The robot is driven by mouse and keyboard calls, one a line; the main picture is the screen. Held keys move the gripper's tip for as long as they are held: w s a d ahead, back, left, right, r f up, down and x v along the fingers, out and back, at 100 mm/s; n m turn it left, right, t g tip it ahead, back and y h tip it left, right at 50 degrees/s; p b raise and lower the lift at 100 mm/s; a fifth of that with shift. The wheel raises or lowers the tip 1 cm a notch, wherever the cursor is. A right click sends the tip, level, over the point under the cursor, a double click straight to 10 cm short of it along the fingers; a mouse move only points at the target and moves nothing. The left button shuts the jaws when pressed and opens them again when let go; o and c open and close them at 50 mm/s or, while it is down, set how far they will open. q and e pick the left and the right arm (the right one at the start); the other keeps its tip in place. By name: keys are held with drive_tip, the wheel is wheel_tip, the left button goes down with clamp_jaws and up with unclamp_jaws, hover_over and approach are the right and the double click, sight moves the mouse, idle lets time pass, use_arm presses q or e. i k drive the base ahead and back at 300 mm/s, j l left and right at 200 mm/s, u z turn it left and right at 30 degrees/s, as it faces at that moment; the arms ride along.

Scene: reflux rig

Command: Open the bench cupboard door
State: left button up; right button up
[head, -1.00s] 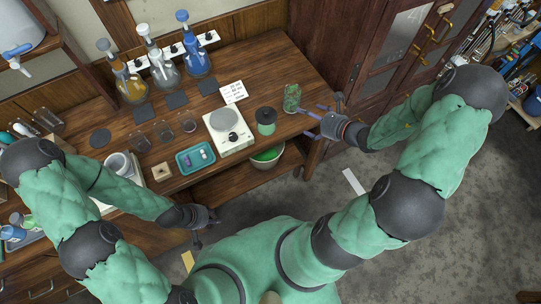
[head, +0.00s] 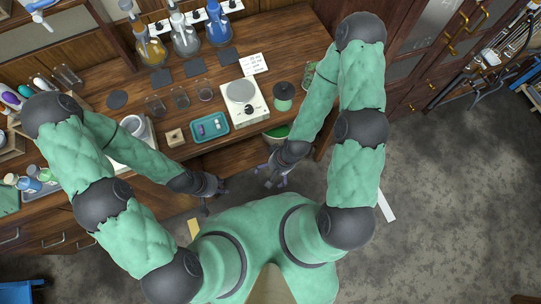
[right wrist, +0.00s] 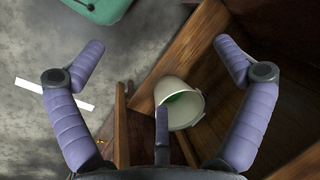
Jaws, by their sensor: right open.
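The wooden bench (head: 170,85) runs across the head view. In the right wrist view, a narrow wooden panel (right wrist: 121,125) shows nearly edge-on with a small brass-coloured spot (right wrist: 100,142) beside it; it may be the cupboard door, but I cannot tell how far it stands open. My right gripper (head: 275,178) is in front of the bench, low and empty; its spread fingers also show in the right wrist view (right wrist: 160,52). My left gripper (head: 213,190) is in front of the bench to the left, its jaw opening unclear. My right arm hides the bench's right end.
A pale bucket (right wrist: 180,103) with green inside stands beneath the bench. The bench top holds flasks (head: 218,25), a hot plate (head: 243,100), a teal tray (head: 209,127) and a dark-lidded jar (head: 283,96). A tall cabinet (head: 400,70) stands at right. The floor at right is mostly clear.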

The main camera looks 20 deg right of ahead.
sight(164, 204)
drive_tip(key=u, duration=1.65)
drive_tip(key=j+u, duration=0.1)
drive_tip(key=u, duration=0.3)
drive_tip(key=j+u, duration=0.15)
drive_tip(key=u, duration=0.3)
drive_tip(key=k, duration=0.05)
